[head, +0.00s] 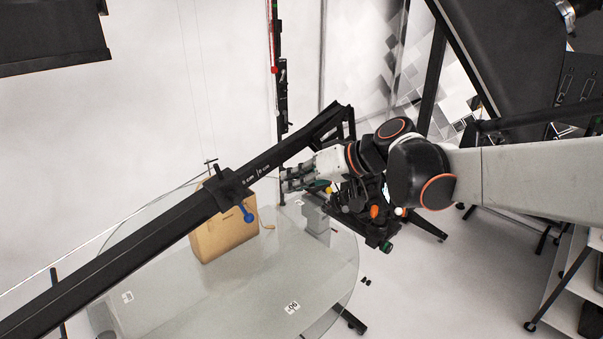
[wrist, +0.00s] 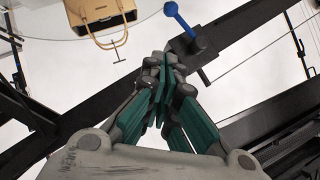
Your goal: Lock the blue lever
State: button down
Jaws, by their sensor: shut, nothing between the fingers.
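The blue lever (head: 248,214) is small with a rounded knob and sticks out from a black clamp block (head: 228,187) on a long black beam. In the head view it points down and slightly right. The lever (wrist: 179,18) also shows at the top of the wrist view, joined to the clamp block (wrist: 192,45). My gripper (head: 285,180) is to the right of the lever, apart from it, near the beam's right part. In the wrist view my gripper (wrist: 166,66) is shut and empty, its fingertips below and left of the lever.
The black beam (head: 140,247) runs diagonally over a round glass turntable (head: 270,275). A tan bag (head: 222,232) stands on the glass below the clamp block. A vertical black pole (head: 282,100) rises behind the beam. Black equipment (head: 385,225) stands below my arm.

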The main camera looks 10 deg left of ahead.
aim_at(242, 208)
jog(key=w+a+f+b, duration=0.1)
jog(key=a+f+b, duration=0.2)
jog(key=a+f, duration=0.4)
jog(key=shift+a+f+b, duration=0.3)
jog(key=shift+a+b, duration=0.05)
jog(key=shift+a, duration=0.1)
